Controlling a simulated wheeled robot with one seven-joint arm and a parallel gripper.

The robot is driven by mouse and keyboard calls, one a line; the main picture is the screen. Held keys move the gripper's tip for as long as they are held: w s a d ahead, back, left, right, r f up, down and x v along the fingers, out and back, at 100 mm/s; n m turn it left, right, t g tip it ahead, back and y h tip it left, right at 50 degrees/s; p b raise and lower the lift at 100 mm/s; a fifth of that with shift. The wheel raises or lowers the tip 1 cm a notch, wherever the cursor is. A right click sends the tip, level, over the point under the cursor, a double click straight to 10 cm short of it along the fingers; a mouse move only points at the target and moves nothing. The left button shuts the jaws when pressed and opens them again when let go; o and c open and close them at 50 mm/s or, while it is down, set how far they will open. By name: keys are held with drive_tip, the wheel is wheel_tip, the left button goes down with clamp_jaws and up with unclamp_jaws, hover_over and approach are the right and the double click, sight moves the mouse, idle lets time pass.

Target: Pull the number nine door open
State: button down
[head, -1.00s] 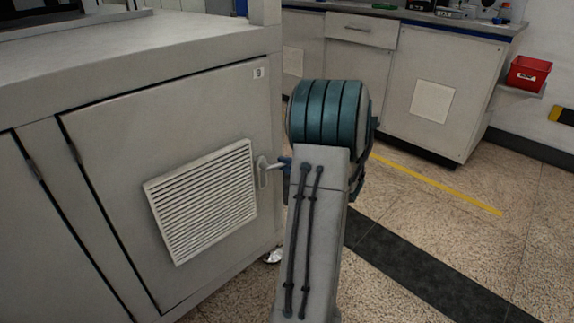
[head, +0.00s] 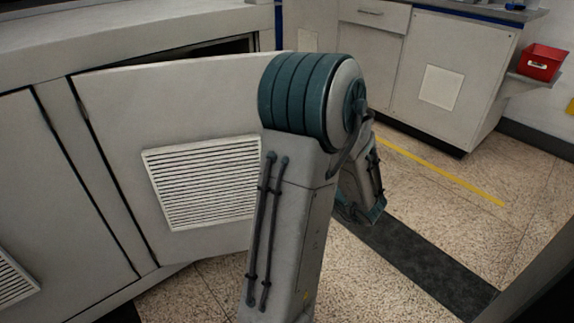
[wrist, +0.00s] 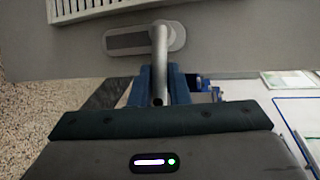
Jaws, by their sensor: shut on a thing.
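The number nine door (head: 110,125) is a grey cabinet door with a white slatted vent (head: 203,180). It stands partly open, swung out from the cabinet on its left-side hinges, with a dark gap along its top. Its number label is hidden behind my arm in the head view. In the wrist view the door face (wrist: 230,45) fills the top, with the vent at its upper edge. My gripper (wrist: 158,95) has its blue fingers shut on the metal lever handle (wrist: 158,55), which sticks out from an oval plate. The head view hides the gripper behind my arm.
A neighbouring shut door (head: 50,190) is at the left. A grey bench cabinet (head: 455,75) stands at the back, with a red bin (head: 541,62) on a shelf at its right. Speckled floor with a yellow line (head: 440,170) is clear at the right.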

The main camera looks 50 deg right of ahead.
drive_tip(key=shift+w+a+f, duration=0.15)
drive_tip(key=shift+a+f, duration=0.05)
drive_tip(key=shift+a, duration=0.1)
drive_tip(key=c, duration=1.4)
unclamp_jaws()
drive_tip(key=shift+w, duration=0.1)
drive_tip(key=shift+d, duration=0.1)
drive_tip(key=p+v, duration=0.3)
drive_tip(key=v, duration=1.1)
drive_tip(key=shift+d, duration=0.1)
